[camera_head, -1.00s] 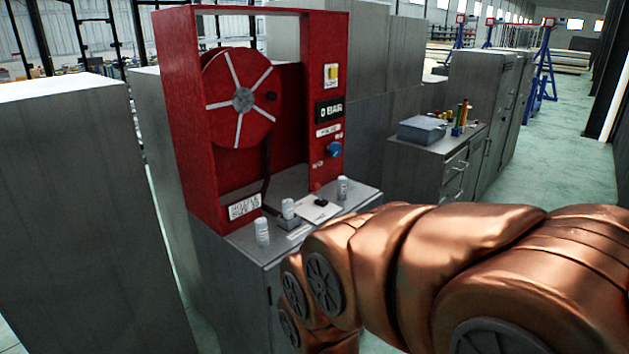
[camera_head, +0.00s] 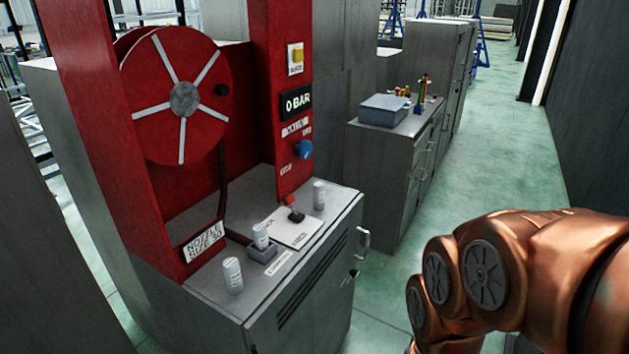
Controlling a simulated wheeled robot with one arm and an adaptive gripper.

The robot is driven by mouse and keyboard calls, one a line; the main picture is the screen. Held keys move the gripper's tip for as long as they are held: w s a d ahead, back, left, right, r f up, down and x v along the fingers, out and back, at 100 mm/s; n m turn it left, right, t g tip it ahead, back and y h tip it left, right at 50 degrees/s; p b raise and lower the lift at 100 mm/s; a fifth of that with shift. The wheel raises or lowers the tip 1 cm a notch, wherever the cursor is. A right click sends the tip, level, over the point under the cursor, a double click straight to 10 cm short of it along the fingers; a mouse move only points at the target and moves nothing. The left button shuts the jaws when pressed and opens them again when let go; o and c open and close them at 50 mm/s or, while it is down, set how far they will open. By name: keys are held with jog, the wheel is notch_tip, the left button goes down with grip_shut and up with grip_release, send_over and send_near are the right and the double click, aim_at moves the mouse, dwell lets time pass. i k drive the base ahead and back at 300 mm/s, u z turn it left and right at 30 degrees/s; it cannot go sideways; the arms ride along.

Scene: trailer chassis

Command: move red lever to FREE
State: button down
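A small red knob (camera_head: 289,200), which looks like the red lever's handle, shows with a black base (camera_head: 296,215) on a white plate (camera_head: 294,232). The plate lies on top of a grey cabinet (camera_head: 215,293), below the red hose-reel frame. Lettering on the plate is too small to read, so I cannot tell the lever's position. My copper arm (camera_head: 540,260) is at the lower right, apart from the cabinet. Its end with my gripper is outside the picture.
Several white canisters (camera_head: 232,275) stand on the cabinet top; one sits in a grey holder (camera_head: 262,253). The red reel (camera_head: 180,100), a 0 BAR display (camera_head: 296,103) and a blue knob (camera_head: 304,149) are above. Green floor (camera_head: 495,150) is clear to the right.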

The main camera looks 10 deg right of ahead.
aim_at(288, 199)
jog(key=i, duration=1)
jog(key=u, duration=0.6)
